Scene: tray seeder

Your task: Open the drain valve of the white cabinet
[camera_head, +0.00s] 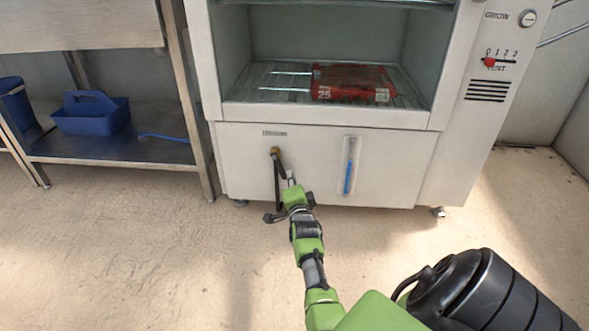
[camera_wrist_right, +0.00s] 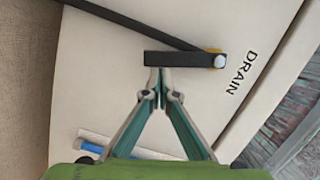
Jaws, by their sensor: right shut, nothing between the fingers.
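The white cabinet (camera_head: 320,118) stands ahead, with the drain valve (camera_head: 275,151) low on its front panel. In the right wrist view, the valve's brass fitting (camera_wrist_right: 218,60) is beside the DRAIN label (camera_wrist_right: 242,73). Its black lever (camera_wrist_right: 185,58) points left there, toward the cabinet's lower side. A black hose (camera_head: 277,190) hangs down from the valve. My right gripper (camera_wrist_right: 161,88) is shut and empty, its fingertips at the long side of the lever near its free end. I cannot tell whether they touch. My left gripper is not in view.
A gauge with a blue column (camera_head: 349,168) is right of the valve. A red package (camera_head: 352,83) lies in the open chamber above. A steel shelf (camera_head: 150,150) with a blue caddy (camera_head: 92,113) stands left. The floor in front is clear.

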